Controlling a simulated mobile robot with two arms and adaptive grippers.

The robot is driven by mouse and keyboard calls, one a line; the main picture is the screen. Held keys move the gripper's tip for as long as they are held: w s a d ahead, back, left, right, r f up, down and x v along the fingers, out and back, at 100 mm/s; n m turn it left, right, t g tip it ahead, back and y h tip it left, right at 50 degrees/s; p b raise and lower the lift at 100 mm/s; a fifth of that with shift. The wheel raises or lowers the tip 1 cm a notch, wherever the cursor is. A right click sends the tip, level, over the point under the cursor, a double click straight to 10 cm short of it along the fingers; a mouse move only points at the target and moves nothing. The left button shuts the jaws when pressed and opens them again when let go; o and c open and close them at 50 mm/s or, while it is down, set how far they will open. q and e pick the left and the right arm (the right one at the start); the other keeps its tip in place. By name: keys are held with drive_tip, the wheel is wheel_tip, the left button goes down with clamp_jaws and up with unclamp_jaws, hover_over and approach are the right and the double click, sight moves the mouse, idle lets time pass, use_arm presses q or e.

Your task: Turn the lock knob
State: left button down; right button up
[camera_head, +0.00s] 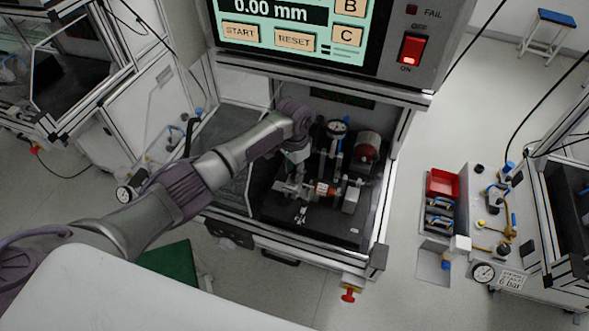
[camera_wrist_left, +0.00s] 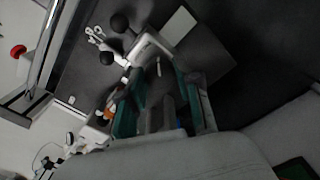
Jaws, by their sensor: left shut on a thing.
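My left arm reaches into the test cabinet, and my left gripper (camera_head: 297,156) is low over the metal fixture (camera_head: 350,197) on the dark base. In the left wrist view its teal-sided fingers (camera_wrist_left: 165,100) are close around a small part between them. That part appears to be the lock knob, but the fingers and wrist hide most of it. Two dark ball ends (camera_wrist_left: 121,23) and a pale bracket (camera_wrist_left: 152,46) show just beyond the fingertips. My right gripper is not in view.
A dial gauge (camera_head: 337,128) and a dark red cylinder (camera_head: 368,146) stand right of the gripper. The cabinet's screen panel (camera_head: 290,30) overhangs above, and its frame post (camera_head: 392,180) bounds the right side. A red bin (camera_head: 442,183) sits outside at right.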

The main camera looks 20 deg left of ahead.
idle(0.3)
use_arm(q)
drive_tip(key=c, duration=0.8)
unclamp_jaws()
drive_tip(key=shift+r, duration=0.15)
wheel_tip(320, 180, up, 12)
drive_tip(key=shift+f, duration=0.1)
